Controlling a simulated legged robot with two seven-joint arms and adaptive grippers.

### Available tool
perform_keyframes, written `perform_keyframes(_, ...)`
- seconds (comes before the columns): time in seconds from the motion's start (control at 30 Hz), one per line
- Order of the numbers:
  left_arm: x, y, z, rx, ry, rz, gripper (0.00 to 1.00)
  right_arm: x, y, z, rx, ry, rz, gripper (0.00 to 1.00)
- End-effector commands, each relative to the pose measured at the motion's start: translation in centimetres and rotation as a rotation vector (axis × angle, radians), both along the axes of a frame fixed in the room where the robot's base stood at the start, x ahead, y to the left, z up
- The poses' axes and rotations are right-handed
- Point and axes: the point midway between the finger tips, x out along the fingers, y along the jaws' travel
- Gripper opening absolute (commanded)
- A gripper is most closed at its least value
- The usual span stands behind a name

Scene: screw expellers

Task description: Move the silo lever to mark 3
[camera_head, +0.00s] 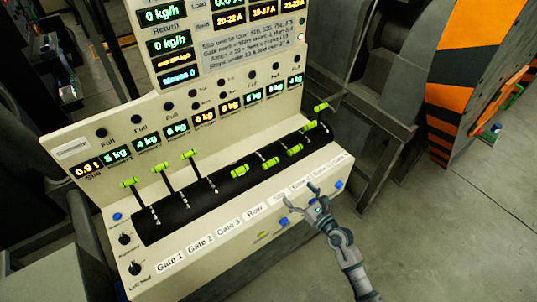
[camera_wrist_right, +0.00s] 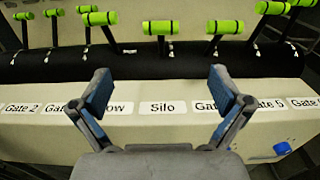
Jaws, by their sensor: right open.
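The silo lever has a bright green cross handle (camera_head: 270,162) and stands in the middle of the black drum on the cream console. In the right wrist view its handle (camera_wrist_right: 165,27) is above and beyond the "Silo" label (camera_wrist_right: 163,107). The mark it stands at cannot be read. My right gripper (camera_head: 301,193) is open and empty in front of the label strip. In the wrist view its two blue-padded fingers (camera_wrist_right: 161,88) spread on either side of the "Silo" label, apart from the lever. My left gripper is not in view.
Similar green-handled levers stand on both sides, including the row lever (camera_head: 239,171) and the gate 4 lever (camera_head: 295,150). Blue buttons (camera_head: 283,221) sit on the console front. The display panel (camera_head: 167,125) rises behind the drum. Open floor (camera_head: 470,220) lies to the right.

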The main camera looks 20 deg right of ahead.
Motion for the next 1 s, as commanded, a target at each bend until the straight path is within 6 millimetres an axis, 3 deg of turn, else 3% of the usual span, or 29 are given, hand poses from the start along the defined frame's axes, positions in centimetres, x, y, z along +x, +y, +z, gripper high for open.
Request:
perform_keyframes(0.6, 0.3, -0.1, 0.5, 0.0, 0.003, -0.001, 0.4, 12.9, 4.6, -0.2, 0.008, 0.003, 0.0, 1.0)
perform_keyframes(0.8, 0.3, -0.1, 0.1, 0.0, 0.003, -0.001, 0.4, 15.3, 5.5, -0.3, 0.008, 0.005, 0.0, 1.0)
perform_keyframes(1.0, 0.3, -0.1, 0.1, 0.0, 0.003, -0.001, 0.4, 16.0, 5.7, -0.3, 0.008, 0.005, 0.0, 1.0)
